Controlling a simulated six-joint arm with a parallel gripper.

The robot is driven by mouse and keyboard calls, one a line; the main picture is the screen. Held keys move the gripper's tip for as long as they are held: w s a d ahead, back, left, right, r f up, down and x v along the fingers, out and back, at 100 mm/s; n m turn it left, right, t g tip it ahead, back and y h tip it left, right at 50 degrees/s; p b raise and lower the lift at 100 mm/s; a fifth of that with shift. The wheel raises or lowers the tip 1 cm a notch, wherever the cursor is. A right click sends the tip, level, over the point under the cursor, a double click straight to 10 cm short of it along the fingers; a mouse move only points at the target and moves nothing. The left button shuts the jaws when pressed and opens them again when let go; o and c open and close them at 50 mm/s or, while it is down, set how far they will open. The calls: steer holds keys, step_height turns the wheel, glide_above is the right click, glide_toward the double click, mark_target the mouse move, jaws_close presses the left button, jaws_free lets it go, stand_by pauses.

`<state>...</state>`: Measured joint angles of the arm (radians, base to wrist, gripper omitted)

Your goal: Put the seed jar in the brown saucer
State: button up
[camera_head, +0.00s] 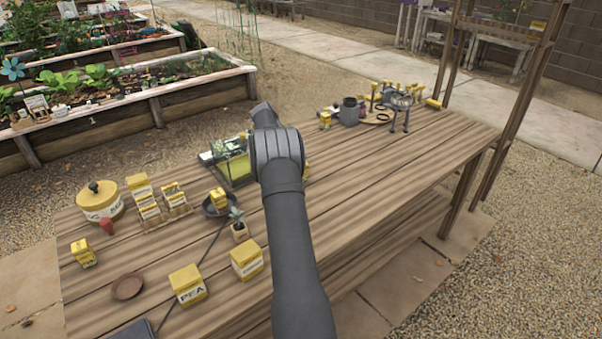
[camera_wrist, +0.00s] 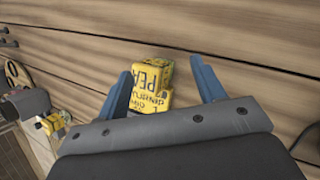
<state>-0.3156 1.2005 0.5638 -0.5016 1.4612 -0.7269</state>
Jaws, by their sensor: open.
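A yellow labelled container reading PEA (camera_wrist: 155,76), which I take to be the seed jar, stands on the table in the wrist view. A second yellow labelled part shows just below it; I cannot tell whether it is the same object. My gripper (camera_wrist: 160,72) is open, with its blue fingers on either side of the container in the picture. Contact is not clear. The brown saucer (camera_head: 127,286) lies empty at the table's front left.
Near the saucer are a yellow PEA box (camera_head: 188,285), another yellow box (camera_head: 247,260) and a small plant pot (camera_head: 239,231). A dark bowl (camera_head: 218,206), a large round tin (camera_head: 101,202) and a glass case (camera_head: 232,165) stand behind. The table's right half is mostly clear.

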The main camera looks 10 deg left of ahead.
steer(key=s+a+n+t+h, duration=0.3)
steer(key=s+a+n+t, duration=0.5)
steer(key=n, duration=0.7)
steer(key=shift+t+h, duration=0.3)
steer(key=shift+t, duration=0.2)
steer(key=x, duration=0.8)
steer(key=a+x, duration=0.1)
steer(key=x, duration=0.3)
steer(key=shift+w+f, duration=0.35)
steer(key=shift+w, duration=0.15)
steer(key=shift+d+r+x, duration=0.15)
steer(key=shift+r+x, duration=0.05)
steer(key=shift+x, duration=1.15)
steer(key=shift+d+r+x, duration=0.1)
steer(key=shift+r+x, duration=0.05)
steer(key=shift+x, duration=1.2)
steer(key=c, duration=1.2)
